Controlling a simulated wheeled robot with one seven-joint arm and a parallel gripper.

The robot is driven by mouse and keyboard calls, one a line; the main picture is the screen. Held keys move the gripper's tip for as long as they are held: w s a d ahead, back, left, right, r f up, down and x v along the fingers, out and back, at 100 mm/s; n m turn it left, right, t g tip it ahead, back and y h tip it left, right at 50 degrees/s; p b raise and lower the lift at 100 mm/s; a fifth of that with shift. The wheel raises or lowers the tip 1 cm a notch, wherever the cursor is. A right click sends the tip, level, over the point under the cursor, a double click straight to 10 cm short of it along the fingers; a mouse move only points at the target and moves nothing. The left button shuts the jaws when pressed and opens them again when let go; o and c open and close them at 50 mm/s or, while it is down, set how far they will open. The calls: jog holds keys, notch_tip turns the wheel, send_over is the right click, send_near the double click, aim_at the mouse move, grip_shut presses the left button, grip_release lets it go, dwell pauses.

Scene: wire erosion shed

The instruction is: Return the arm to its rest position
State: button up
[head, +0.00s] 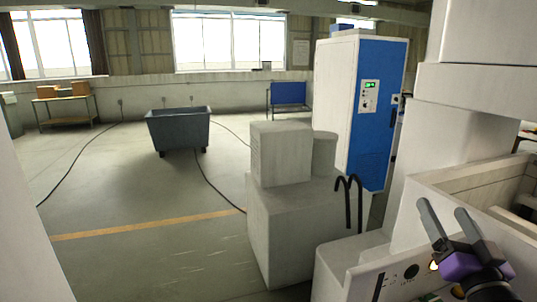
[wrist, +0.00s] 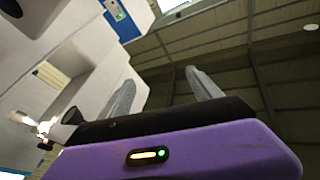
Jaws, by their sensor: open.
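My gripper (head: 445,219) shows at the lower right of the head view, with two grey fingers spread apart and a purple body. It points up and to the left, in front of the white machine (head: 448,135). Nothing is between the fingers. In the wrist view my gripper (wrist: 162,88) has its fingers apart against the dark roof, with the purple housing across the bottom. The rest of my arm is mostly out of view.
A white machine base with a control panel (head: 399,279) is close beside my gripper. A white and blue cabinet (head: 343,95) and a grey box unit (head: 276,228) stand further left. A grey wheeled bin (head: 179,128) is on open floor. Cables cross the floor.

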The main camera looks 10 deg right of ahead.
jog(key=s+a+f+n+g+y, duration=0.1)
jog(key=s+a+f+n+y, duration=0.1)
jog(key=s+a+f, duration=0.6)
jog(key=s+a+f+n+g+y+b, duration=0.1)
jog(key=s+a+f+n+g+y, duration=0.1)
jog(key=s+a+f, duration=0.6)
jog(key=s+a+f+n+g+y+b, duration=0.1)
jog(key=s+a+f, duration=0.6)
jog(key=s, duration=1)
notch_tip(320, 180, down, 2)
jog(key=shift+s+a+f+n+g+y, duration=0.2)
jog(key=shift+s+a+n+g+y, duration=0.2)
jog(key=shift+n+g+y, duration=0.4)
